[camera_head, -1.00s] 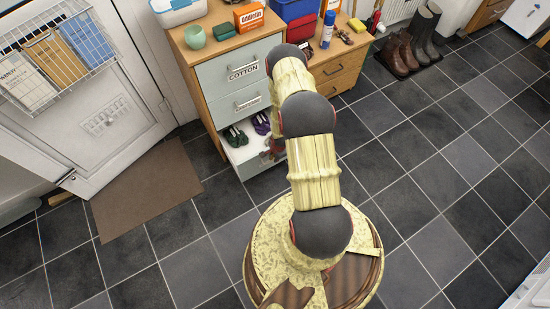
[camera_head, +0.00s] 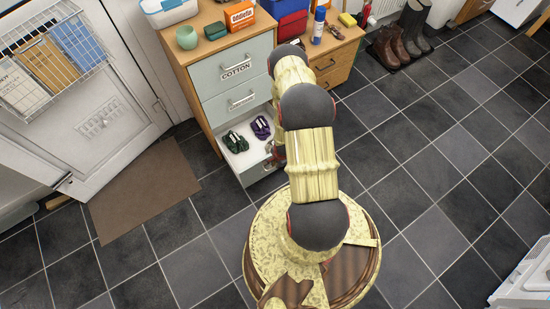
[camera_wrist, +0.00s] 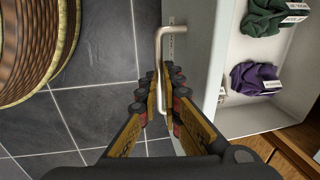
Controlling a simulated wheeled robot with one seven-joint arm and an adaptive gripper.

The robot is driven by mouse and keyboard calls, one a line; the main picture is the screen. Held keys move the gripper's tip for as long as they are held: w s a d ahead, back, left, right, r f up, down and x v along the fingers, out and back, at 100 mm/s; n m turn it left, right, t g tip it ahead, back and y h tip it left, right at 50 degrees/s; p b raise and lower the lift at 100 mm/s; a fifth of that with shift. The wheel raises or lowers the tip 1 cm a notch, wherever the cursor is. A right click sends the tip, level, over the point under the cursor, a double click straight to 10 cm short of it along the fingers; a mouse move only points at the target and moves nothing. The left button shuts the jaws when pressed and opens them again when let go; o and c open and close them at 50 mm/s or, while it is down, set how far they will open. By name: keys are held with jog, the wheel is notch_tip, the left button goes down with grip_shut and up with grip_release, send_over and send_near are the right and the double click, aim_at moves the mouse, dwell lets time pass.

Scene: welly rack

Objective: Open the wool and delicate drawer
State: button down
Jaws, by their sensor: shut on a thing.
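The bottom drawer (camera_head: 238,155) of the grey-fronted chest is pulled out, its white inside showing. A green bundle (camera_head: 235,143) and a purple bundle (camera_head: 262,127), both with paper bands, lie in it. In the wrist view the drawer's front (camera_wrist: 205,45) stands beside my gripper (camera_wrist: 164,76), and the green (camera_wrist: 266,17) and purple (camera_wrist: 254,78) bundles show behind it. My gripper is shut on the drawer's metal bar handle (camera_wrist: 158,52). In the head view my arm hides most of the gripper and handle. I cannot read the drawer's own label.
The cotton drawer (camera_head: 236,68) and the middle drawer (camera_head: 238,101) above are shut. A brown doormat (camera_head: 145,192) lies left. Boots (camera_head: 393,48) stand at the back right.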

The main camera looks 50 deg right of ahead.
jog(key=c, duration=2)
grip_release()
jog(key=shift+c, duration=0.2)
jog(key=shift+o, duration=0.4)
jog(key=shift+r, duration=0.15)
notch_tip(320, 180, up, 12)
jog(key=s, duration=0.2)
jog(key=shift+a+f, duration=0.25)
